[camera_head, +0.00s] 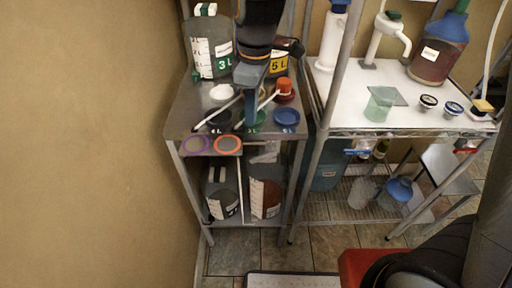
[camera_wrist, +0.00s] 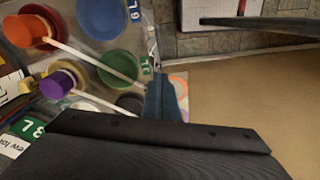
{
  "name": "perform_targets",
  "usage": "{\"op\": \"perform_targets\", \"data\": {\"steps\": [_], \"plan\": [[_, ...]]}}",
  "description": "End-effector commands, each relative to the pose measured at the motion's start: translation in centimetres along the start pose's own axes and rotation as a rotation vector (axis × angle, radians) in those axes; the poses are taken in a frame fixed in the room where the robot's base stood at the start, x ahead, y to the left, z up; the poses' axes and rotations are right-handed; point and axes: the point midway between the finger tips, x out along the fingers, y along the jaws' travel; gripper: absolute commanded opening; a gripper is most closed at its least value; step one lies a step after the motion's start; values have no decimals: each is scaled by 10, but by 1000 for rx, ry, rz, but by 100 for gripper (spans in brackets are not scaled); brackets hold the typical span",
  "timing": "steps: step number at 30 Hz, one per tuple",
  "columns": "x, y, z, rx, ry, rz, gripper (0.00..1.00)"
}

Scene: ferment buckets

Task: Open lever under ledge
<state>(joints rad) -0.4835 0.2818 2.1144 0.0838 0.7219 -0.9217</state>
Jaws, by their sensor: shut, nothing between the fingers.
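I cannot make out a lever clearly in either view. My gripper (camera_head: 251,118) hangs over the left metal table (camera_head: 185,120) in the head view, fingers pointing down among lids and white sticks. It is shut and empty; its blue-grey fingers also show in the wrist view (camera_wrist: 163,98). A blue-tinted bucket (camera_head: 325,172) stands under the white table. My arm hides part of the left tabletop.
A 3 L jug (camera_head: 209,48) and a 5 L jug (camera_head: 279,66) stand at the back left. A metal post (camera_head: 335,80) rises between the tables. Tiled floor (camera_head: 240,258) shows in front.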

Motion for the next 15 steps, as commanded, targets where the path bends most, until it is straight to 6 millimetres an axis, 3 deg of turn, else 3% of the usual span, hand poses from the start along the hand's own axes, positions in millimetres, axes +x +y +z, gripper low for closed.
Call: {"op": "perform_targets", "data": {"steps": [6,15], "plan": [[-7,0,0,-220,11,-1,0],[-10,0,0,-288,15,-2,0]]}}
